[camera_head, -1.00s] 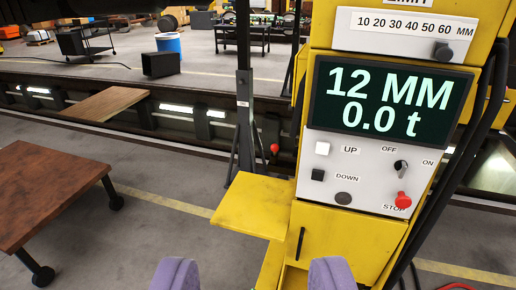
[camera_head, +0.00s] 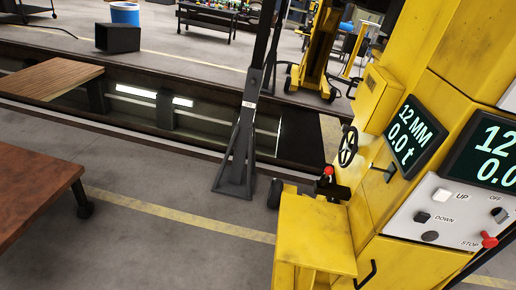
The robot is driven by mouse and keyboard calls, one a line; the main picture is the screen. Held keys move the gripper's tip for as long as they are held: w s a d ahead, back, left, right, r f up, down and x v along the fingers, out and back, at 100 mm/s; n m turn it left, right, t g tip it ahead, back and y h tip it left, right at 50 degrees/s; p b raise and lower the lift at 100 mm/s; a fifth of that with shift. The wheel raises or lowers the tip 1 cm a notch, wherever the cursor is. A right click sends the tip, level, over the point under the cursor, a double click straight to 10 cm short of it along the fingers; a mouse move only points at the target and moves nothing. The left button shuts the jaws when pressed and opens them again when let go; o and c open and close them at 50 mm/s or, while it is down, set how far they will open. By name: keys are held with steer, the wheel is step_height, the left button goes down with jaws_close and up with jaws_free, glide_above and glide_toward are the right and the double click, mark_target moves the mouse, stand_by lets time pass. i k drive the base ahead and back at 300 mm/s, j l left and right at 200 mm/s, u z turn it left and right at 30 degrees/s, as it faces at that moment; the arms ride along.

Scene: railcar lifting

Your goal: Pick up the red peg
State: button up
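No separate red peg lying loose can be made out. A small red knob-like piece (camera_head: 328,171) stands on a dark bracket at the left side of the yellow lifting machine (camera_head: 400,262), just above its yellow shelf (camera_head: 312,235); I cannot tell whether it is the peg. A red stop knob (camera_head: 489,240) sits on the white control panel (camera_head: 437,205) at the right edge. My gripper is out of this view, so its state is hidden.
A black handwheel (camera_head: 348,146) and a small screen (camera_head: 413,137) reading 12 MM, 0.0 t are on the machine. A grey stand (camera_head: 236,160) rises left of it beside the rail pit. A brown table (camera_head: 35,192) is at left. Grey floor between is clear.

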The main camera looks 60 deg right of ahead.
mark_target(328, 171)
steer(key=i+u, duration=0.35)
steer(key=i, duration=0.65)
steer(key=i+z, duration=0.25)
steer(key=z, duration=0.15)
steer(key=i+z, duration=0.55)
steer(key=z, duration=0.25)
steer(key=i+l+z, duration=0.15)
steer(key=z, duration=0.3)
steer(key=i+z, duration=0.25)
steer(key=z, duration=0.15)
steer(key=i+z, duration=0.25)
steer(key=z, duration=0.2)
steer(key=i+l+z, duration=0.1)
steer(key=i+l, duration=0.35)
steer(key=i, duration=0.2)
